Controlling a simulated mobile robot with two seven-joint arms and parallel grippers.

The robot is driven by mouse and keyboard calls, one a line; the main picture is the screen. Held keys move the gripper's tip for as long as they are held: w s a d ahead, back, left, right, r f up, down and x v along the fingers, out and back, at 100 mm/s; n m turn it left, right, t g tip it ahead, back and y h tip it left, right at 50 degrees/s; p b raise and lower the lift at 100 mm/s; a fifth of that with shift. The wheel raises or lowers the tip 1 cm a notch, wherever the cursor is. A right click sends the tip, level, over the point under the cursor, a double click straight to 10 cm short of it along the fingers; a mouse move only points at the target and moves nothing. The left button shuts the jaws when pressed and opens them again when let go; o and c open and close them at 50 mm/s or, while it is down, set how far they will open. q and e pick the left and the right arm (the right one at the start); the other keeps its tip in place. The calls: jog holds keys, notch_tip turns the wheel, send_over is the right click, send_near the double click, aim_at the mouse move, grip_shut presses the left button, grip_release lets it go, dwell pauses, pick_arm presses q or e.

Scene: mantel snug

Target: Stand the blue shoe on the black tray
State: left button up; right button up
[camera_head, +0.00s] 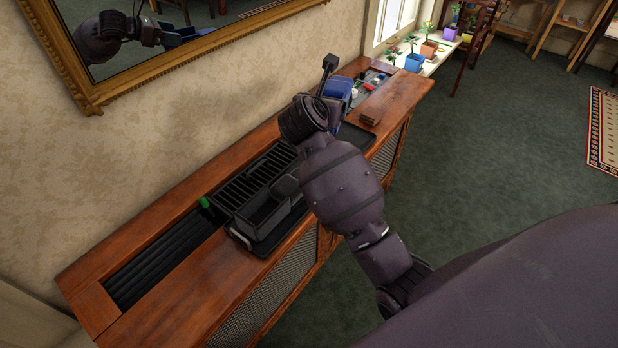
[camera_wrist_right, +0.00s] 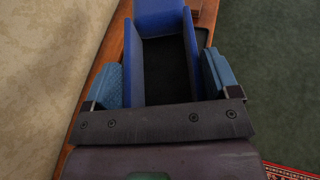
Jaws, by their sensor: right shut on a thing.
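The blue shoe (camera_head: 341,88) is at the far part of the wooden cabinet top, partly hidden by my right gripper (camera_head: 327,84). In the right wrist view the shoe (camera_wrist_right: 188,65) has blue walls and a dark open inside, and lies between the two blue-padded fingers of my right gripper (camera_wrist_right: 163,72), which is shut on it. The black tray (camera_head: 356,138) shows beside and beneath my right arm on the cabinet; a dark strip of it (camera_wrist_right: 203,38) shows by the shoe. I cannot tell whether the shoe touches it. My left gripper is not in view.
A black slatted rack with a bin (camera_head: 262,218) stands on the cabinet's near side, with a green item (camera_head: 205,202) beside it. A small brown block (camera_head: 370,116) and a compartment of small items (camera_head: 372,80) lie near the far end. The wall and framed mirror (camera_head: 150,50) border the cabinet.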

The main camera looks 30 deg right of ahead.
jog(key=w+m+g, duration=0.1)
jog(key=d+r+m+g+h, duration=0.1)
jog(key=w+r+h, duration=0.1)
jog(key=shift+w+d+r+m+g+b, duration=0.1)
jog(key=shift+w+d+m+g+b, duration=0.2)
jog(key=shift+w+m+g, duration=0.1)
jog(key=shift+w+r+m+g+h, duration=0.3)
jog(key=shift+r+m+g+h, duration=0.1)
jog(key=shift+m+g, duration=0.15)
notch_tip(320, 180, down, 19)
jog(key=b, duration=0.4)
jog(key=shift+f, duration=0.45)
jog(key=shift+r, duration=0.1)
jog(key=shift+f, duration=0.25)
jog(key=o, duration=0.9)
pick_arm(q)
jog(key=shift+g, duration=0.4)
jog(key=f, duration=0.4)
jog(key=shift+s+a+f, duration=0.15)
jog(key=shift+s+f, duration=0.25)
pick_arm(e)
jog(key=shift+o, duration=0.2)
